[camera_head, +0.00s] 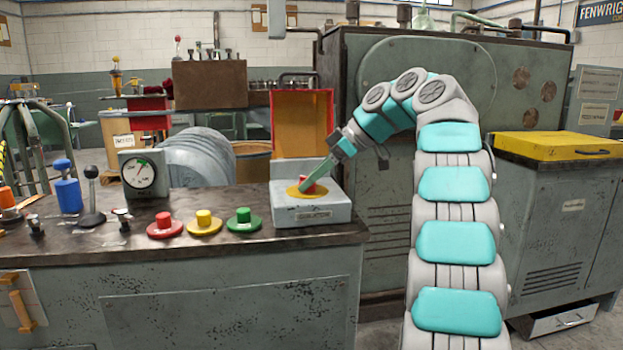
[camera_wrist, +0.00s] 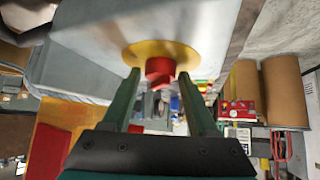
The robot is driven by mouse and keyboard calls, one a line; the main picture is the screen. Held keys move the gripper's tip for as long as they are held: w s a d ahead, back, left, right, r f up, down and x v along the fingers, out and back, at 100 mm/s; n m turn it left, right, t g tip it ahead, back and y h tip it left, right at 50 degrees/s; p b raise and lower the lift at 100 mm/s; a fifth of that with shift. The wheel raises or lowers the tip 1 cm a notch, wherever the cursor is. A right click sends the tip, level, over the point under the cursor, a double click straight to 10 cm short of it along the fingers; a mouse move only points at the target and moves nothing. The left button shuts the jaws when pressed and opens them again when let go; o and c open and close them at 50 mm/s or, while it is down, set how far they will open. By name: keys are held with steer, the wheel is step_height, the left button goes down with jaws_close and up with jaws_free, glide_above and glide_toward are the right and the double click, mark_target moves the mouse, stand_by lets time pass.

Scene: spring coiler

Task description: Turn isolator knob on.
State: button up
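A red knob (camera_head: 308,184) sits on a round yellow plate (camera_head: 293,192) on top of a grey box (camera_head: 312,214) at the bench's right end. The box's orange-and-red cover (camera_head: 302,122) stands open behind it. My gripper (camera_head: 306,186) reaches down to the knob from the right, and its fingers partly hide it. In the wrist view the knob (camera_wrist: 160,70) lies between the two green fingertips, near their ends. The fingers of my gripper (camera_wrist: 159,76) are apart, with a visible gap on each side of the knob. The knob's on and off marks are not readable.
Red (camera_head: 164,228), yellow (camera_head: 204,223) and green (camera_head: 243,220) push buttons stand on the bench (camera_head: 230,260) left of the box. A pressure gauge (camera_head: 142,173) and a black-knobbed lever (camera_head: 91,195) are farther left. A large grey machine (camera_head: 380,220) stands behind my arm.

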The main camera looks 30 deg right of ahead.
jaws_close()
